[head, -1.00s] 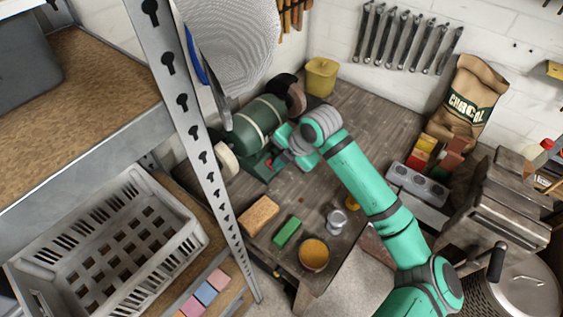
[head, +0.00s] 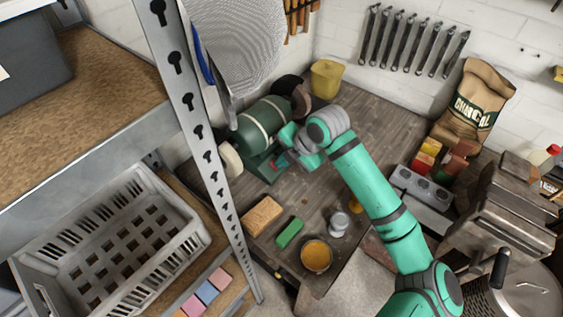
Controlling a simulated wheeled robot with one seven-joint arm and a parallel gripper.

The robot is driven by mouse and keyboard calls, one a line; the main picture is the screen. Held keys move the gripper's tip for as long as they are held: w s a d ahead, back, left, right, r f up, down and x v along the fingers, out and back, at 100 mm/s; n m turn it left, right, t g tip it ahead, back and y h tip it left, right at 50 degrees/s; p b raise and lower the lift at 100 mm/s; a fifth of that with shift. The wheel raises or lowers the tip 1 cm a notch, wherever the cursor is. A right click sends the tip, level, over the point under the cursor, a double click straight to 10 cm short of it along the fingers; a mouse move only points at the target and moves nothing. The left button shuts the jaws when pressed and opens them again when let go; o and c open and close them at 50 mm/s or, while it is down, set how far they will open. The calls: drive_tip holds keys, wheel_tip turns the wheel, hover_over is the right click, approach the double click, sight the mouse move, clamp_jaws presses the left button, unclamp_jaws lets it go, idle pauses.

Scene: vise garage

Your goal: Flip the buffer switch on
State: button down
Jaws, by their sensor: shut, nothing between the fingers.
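The buffer (head: 261,121) is a dark green bench machine with a pale band around its motor. It stands at the back left of the wooden workbench, with a dark wheel (head: 297,92) at its far end and a pale wheel (head: 230,158) at its near end. Its green base (head: 264,167) faces my arm. My gripper (head: 281,161) is shut and empty, right at the front of the base. A small reddish spot shows there. The switch itself is too small and too covered by my wrist to tell its state, or whether the fingers touch it.
A metal shelf post (head: 200,135) stands left of the buffer. A sponge-like tan block (head: 262,215), green block (head: 289,233), metal cup (head: 338,222) and orange-filled bowl (head: 316,255) lie on the near bench. A yellow bin (head: 326,77) is behind; a vise (head: 508,212) is right.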

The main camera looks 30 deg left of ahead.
drive_tip(key=v, duration=1.4)
drive_tip(key=shift+a, duration=0.3)
drive_tip(key=shift+r, duration=0.15)
drive_tip(key=shift+w, duration=0.1)
